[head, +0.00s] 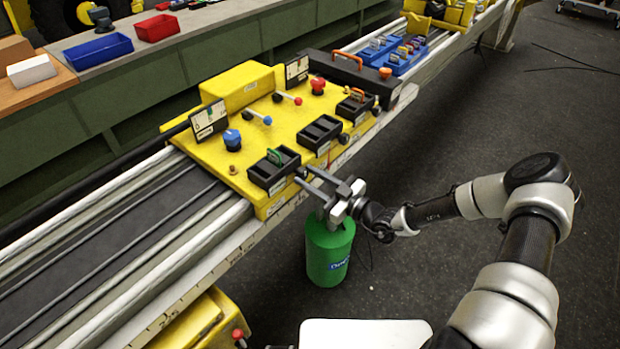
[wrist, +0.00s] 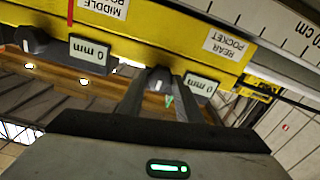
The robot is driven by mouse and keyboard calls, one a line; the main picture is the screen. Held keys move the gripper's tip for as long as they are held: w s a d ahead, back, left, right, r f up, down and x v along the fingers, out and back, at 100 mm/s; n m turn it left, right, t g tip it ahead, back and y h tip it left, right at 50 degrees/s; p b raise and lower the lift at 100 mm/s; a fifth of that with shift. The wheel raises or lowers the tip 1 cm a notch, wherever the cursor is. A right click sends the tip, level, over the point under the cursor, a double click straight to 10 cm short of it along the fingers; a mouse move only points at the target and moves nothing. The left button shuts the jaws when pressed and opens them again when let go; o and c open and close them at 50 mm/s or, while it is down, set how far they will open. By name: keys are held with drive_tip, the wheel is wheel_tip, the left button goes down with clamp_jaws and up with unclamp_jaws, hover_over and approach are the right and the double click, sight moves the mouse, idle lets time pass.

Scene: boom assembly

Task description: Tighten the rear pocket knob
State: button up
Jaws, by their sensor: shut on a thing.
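The rear pocket knob (wrist: 160,75) is a dark knob on the side of the yellow plate, between the fingers of my gripper in the wrist view. My gripper (wrist: 158,88) is shut on it. In the head view my gripper (head: 304,180) reaches the plate's near edge, beside the black pocket (head: 262,174) that holds a green-handled piece (head: 275,157). A small display (wrist: 201,87) beside the knob reads 0 mm. The label REAR POCKET (wrist: 226,46) is upside down above it. The fingers partly hide the knob.
The middle knob (wrist: 34,40) and its 0 mm display (wrist: 90,55) are to the left in the wrist view. The yellow plate (head: 235,142) carries more pockets, a blue knob (head: 232,138) and levers. A green cylinder (head: 330,255) stands below my gripper.

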drive_tip(key=o, duration=1)
drive_tip(key=shift+o, duration=0.2)
drive_tip(key=b+v, duration=0.1)
drive_tip(key=v, duration=1.6)
drive_tip(key=shift+d, duration=0.2)
drive_tip(key=shift+s, duration=0.15)
